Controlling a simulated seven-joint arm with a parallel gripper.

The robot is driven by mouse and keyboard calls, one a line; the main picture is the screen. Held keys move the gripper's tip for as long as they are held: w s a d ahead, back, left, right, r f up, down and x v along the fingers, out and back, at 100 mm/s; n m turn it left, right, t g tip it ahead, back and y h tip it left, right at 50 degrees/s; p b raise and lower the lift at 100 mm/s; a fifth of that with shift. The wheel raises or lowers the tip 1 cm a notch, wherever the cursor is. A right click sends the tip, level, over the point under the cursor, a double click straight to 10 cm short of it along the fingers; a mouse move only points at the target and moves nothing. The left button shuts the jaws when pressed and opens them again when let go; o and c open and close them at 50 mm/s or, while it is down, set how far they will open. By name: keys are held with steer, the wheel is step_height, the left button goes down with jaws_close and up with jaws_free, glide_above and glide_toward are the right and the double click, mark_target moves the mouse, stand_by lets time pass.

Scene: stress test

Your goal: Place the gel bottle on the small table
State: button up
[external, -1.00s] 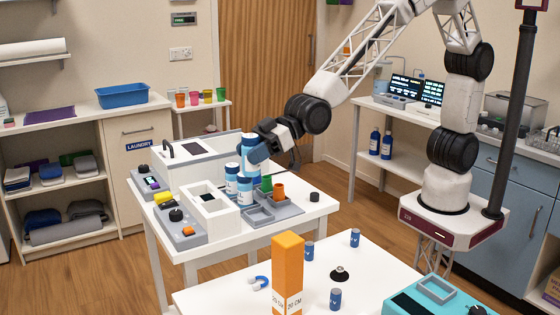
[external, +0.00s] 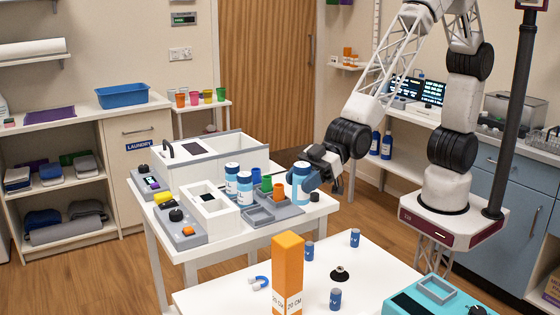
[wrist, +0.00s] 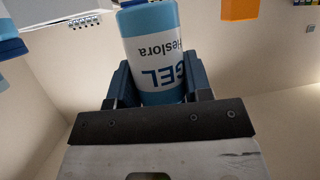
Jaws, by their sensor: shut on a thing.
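The gel bottle (wrist: 155,50), white and blue with "GEL Heslora" lettering, is between the fingers of my gripper (wrist: 158,85) in the wrist view. In the external view my gripper (external: 304,180) is shut on the bottle (external: 298,193) and holds it upright at the right side of the white workbench (external: 190,248); I cannot tell how high its base is. A low white table (external: 215,296) stands in front of the workbench. A small white table (external: 203,107) with coloured cups stands against the back wall. Which one is the small table is not marked.
Similar blue-and-white bottles (external: 231,182) stand on the workbench beside a grey tray (external: 262,212) with green and orange cups. The low table carries a tall orange box (external: 287,265), several small blue vials (external: 336,298), a black knob (external: 340,273) and a teal device (external: 435,298).

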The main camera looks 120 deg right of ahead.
steer(key=s+a+f+n+y, duration=0.1)
steer(key=s+a+f, duration=0.3)
steer(key=s, duration=0.5)
steer(key=s+a+f+n+g+y, duration=0.1)
steer(key=s+a, duration=0.4)
steer(key=s, duration=0.5)
steer(key=s+a+f+n+y, duration=0.2)
steer(key=s+f, duration=0.4)
steer(key=s, duration=0.3)
steer(key=shift+s+a+f+g+y, duration=0.2)
steer(key=shift+a+f+g+y, duration=0.3)
steer(key=shift+a, duration=0.65)
steer(key=shift+w+r, duration=0.15)
steer(key=w+a, duration=0.2)
steer(key=w, duration=0.2)
steer(key=w+a+f, duration=0.1)
steer(key=w, duration=0.3)
steer(key=w+a, duration=0.2)
steer(key=w, duration=0.2)
steer(key=shift+w+a+f, duration=0.15)
steer(key=shift+w+a, duration=0.2)
steer(key=shift+w, duration=0.05)
steer(key=shift+w+a, duration=0.2)
steer(key=shift+w, duration=0.2)
steer(key=shift+w+a+f, duration=0.1)
steer(key=shift+w+f, duration=0.1)
steer(key=shift+f, duration=0.3)
steer(key=shift+w+a+f, duration=0.1)
steer(key=shift+w+f, duration=0.1)
steer(key=shift+f, duration=0.95)
